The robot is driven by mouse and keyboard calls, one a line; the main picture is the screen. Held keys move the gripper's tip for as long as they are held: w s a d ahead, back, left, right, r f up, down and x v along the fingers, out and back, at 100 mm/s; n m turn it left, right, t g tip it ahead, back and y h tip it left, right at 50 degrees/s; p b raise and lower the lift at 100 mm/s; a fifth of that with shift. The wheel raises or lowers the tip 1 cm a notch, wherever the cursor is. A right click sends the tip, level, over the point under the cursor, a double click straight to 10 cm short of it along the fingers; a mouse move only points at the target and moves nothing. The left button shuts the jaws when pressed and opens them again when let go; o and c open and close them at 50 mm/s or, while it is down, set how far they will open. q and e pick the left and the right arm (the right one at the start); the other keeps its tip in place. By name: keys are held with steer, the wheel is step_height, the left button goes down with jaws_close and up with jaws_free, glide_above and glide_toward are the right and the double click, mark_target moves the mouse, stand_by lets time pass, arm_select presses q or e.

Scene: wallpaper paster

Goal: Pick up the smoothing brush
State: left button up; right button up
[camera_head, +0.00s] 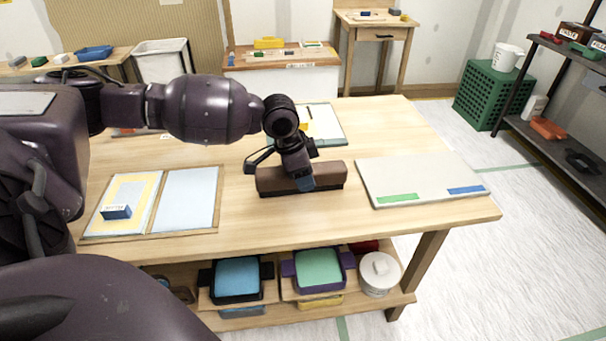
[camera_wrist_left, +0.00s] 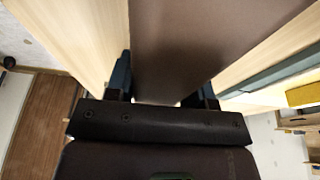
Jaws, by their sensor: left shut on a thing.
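The smoothing brush (camera_head: 330,175) is a wide brown block with a dark lower edge, near the middle of the wooden table. My left gripper (camera_head: 305,182) comes down over it from above and is shut on it, one finger showing on its near face. In the left wrist view the brush's brown surface (camera_wrist_left: 185,50) runs between the two dark blue fingers of the gripper (camera_wrist_left: 160,88). I cannot tell whether the brush touches the table. My right gripper is not in view.
A pale board (camera_head: 420,175) with green and blue strips lies right of the brush. A framed tray (camera_head: 185,200) with a blue block lies to the left. A green-edged sheet (camera_head: 325,125) lies behind. The table front (camera_head: 300,230) is clear; containers sit on the shelf below.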

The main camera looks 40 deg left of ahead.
arm_select(q)
step_height(320, 180, up, 20)
steer(key=p, duration=0.4)
steer(key=shift+p, duration=0.35)
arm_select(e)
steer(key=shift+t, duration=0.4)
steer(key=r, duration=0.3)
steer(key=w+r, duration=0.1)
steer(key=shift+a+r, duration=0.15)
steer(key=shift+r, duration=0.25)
arm_select(q)
steer(key=o, duration=0.5)
steer(key=c, duration=0.4)
steer(key=shift+o, duration=0.2)
